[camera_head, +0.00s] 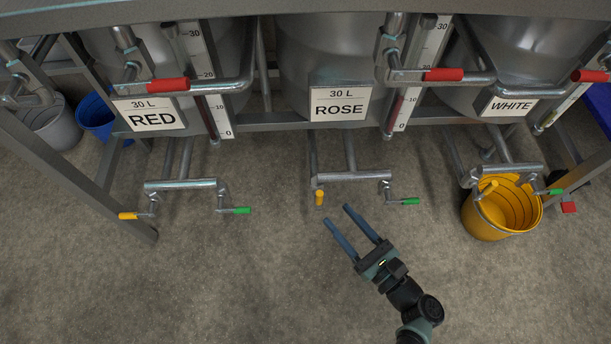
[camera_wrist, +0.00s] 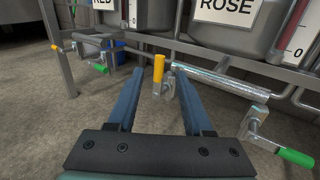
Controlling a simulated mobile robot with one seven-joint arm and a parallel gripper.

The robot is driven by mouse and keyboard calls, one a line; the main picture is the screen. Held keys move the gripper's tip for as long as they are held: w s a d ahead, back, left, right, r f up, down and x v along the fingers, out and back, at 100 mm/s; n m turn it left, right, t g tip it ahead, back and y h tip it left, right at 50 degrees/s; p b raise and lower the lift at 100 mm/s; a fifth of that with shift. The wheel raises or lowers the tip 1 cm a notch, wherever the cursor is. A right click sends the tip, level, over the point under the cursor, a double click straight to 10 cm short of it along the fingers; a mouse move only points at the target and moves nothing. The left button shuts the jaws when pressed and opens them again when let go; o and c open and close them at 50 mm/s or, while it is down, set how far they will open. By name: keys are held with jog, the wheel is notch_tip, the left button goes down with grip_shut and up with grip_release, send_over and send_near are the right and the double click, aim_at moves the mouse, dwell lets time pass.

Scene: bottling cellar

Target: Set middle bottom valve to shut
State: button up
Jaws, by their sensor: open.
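Under the middle tank, labelled ROSE (camera_head: 340,104), a metal pipe (camera_head: 355,176) carries a valve at each end. The left valve has a yellow handle (camera_head: 319,197); in the wrist view this handle (camera_wrist: 159,68) stands upright, in line with the gap between my fingers. The right valve has a green handle (camera_head: 410,201) pointing right, also seen in the wrist view (camera_wrist: 295,157). My gripper (camera_head: 338,212) is open and empty, with its fingertips just short of the yellow handle. I cannot tell the exact distance or any contact.
The RED tank (camera_head: 153,115) and WHITE tank (camera_head: 511,106) flank it, with similar yellow and green valves below. Red handles (camera_head: 443,75) sit higher up. A yellow bucket (camera_head: 490,226) stands under the right pipe. A frame leg (camera_head: 75,180) stands at left. The foreground floor is clear.

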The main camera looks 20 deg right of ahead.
aim_at(322, 198)
jog(key=b+x, duration=0.4)
jog(key=x, duration=0.5)
jog(key=shift+w+f, duration=0.15)
jog(key=shift+w, duration=0.15)
jog(key=shift+x, duration=0.8)
jog(key=shift+s, duration=0.1)
grip_shut()
